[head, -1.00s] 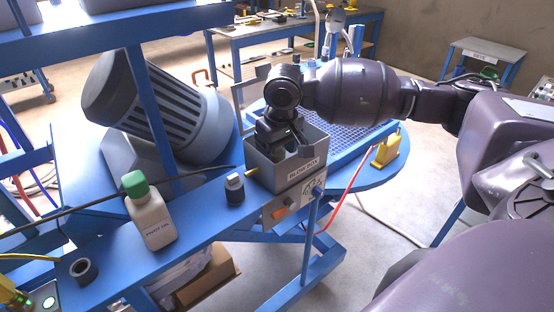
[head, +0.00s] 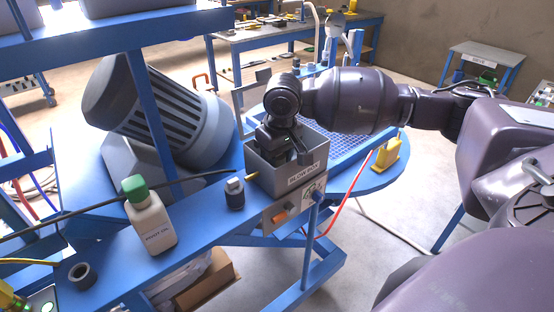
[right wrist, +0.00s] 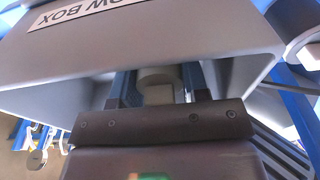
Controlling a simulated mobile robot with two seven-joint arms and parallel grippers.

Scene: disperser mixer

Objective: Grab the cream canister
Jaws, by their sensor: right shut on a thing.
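My right gripper (head: 285,153) reaches down into the grey open-topped box labelled "BLOW BOX" (head: 290,184). In the right wrist view the gripper (right wrist: 158,90) is shut on a pale cream-grey piece, which looks like the cream canister (right wrist: 158,84). Only a short part of the canister shows between the fingers. In the head view it is hidden by the gripper and the box walls. The box wall (right wrist: 150,40) also shows close by in the right wrist view. My left gripper is not in view.
A white bottle with a green cap (head: 150,218) and a small dark jar (head: 235,193) stand left of the box on the blue beam. A dark ring (head: 82,274) lies farther left. A yellow object (head: 386,153) stands on the blue round platform at right.

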